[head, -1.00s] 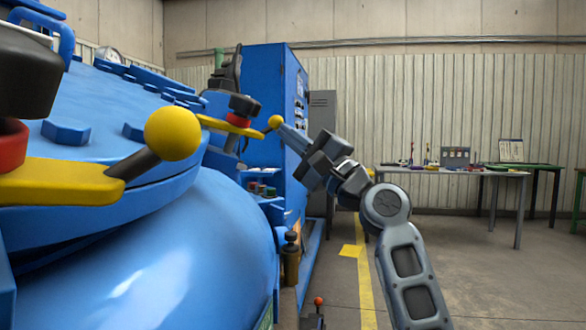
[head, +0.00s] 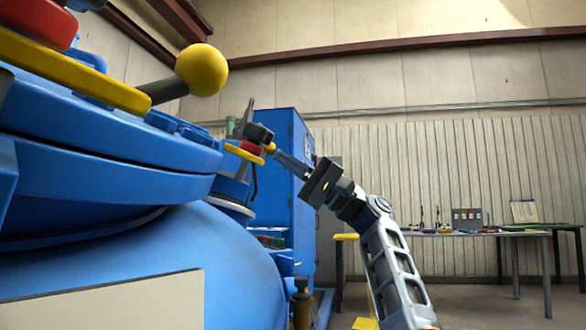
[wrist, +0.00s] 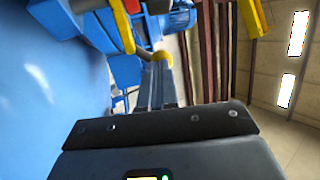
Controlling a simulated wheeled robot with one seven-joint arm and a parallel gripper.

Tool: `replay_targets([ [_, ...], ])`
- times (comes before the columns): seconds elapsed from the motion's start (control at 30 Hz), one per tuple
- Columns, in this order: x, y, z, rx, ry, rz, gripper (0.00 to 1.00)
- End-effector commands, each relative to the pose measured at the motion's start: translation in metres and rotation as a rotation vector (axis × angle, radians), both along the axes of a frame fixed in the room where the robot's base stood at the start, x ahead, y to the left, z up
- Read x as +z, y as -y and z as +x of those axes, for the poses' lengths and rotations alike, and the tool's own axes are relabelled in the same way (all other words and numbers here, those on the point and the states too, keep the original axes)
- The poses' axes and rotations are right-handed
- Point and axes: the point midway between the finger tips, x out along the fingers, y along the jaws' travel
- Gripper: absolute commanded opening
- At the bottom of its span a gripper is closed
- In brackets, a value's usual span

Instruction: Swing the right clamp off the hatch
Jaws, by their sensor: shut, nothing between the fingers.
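The farther clamp, at the right in the head view, has a yellow arm (head: 243,153), a red collar, a dark cap and a small yellow knob (head: 270,147). My gripper (head: 278,154) is shut and empty, its fingertips right at that knob. In the wrist view the fingers (wrist: 162,72) point at the yellow knob (wrist: 162,57); whether they touch it is unclear. A nearer clamp (head: 75,70) with a large yellow ball (head: 201,69) fills the upper left. The blue hatch lid (head: 110,150) lies on the rounded furnace body (head: 150,250).
A tall blue cabinet (head: 285,180) stands behind the farther clamp. A table (head: 450,236) with small items is at the back right, by the ribbed wall. Floor shows below the table.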

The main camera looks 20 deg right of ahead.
Motion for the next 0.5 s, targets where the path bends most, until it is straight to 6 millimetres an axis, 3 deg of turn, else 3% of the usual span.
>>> replay_targets([
  [0.23, 0.011, -0.009, 0.012, 0.143, 0.045, -0.035, 0.00],
  [0.5, 0.019, -0.020, 0.024, 0.133, 0.043, -0.034, 0.00],
])
